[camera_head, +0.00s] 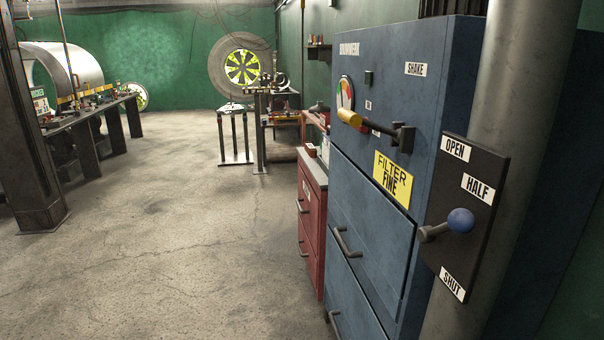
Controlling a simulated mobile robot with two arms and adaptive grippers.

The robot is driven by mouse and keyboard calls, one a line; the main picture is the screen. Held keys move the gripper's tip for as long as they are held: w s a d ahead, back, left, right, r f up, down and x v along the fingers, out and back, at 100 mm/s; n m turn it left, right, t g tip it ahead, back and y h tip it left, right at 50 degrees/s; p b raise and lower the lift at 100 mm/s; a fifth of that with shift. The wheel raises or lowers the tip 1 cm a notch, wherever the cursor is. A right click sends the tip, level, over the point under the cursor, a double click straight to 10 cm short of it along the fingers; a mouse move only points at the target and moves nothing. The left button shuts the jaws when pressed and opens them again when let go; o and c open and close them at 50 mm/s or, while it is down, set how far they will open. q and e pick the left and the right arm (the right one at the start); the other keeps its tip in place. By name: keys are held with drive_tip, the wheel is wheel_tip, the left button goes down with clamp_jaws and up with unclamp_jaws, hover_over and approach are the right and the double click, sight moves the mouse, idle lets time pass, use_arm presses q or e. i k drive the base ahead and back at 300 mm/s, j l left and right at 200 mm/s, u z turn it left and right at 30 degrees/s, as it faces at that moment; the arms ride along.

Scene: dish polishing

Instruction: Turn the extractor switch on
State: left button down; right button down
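A blue metal cabinet (372,183) stands at the right, with a yellow "FILTER FINE" label (393,179). The lever has a yellow grip (349,117) and a black pivot, below a "SHAKE" label (415,69). I cannot tell for sure which part is the extractor switch; the small labels there are unreadable. Neither of my grippers is in view.
A grey pipe carries a black plate (466,208) marked OPEN, HALF and SHUT, with a blue-knobbed lever (460,220) near HALF. A red drawer cabinet (312,220) stands beyond the blue one. A workbench (90,115) is at the left. The concrete floor (180,250) between is clear.

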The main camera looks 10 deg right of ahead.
sight(361, 130)
drive_tip(key=i+j+z, duration=0.1)
drive_tip(key=j+z, duration=0.35)
drive_tip(key=i+j+z, duration=0.1)
drive_tip(key=j+z, duration=0.3)
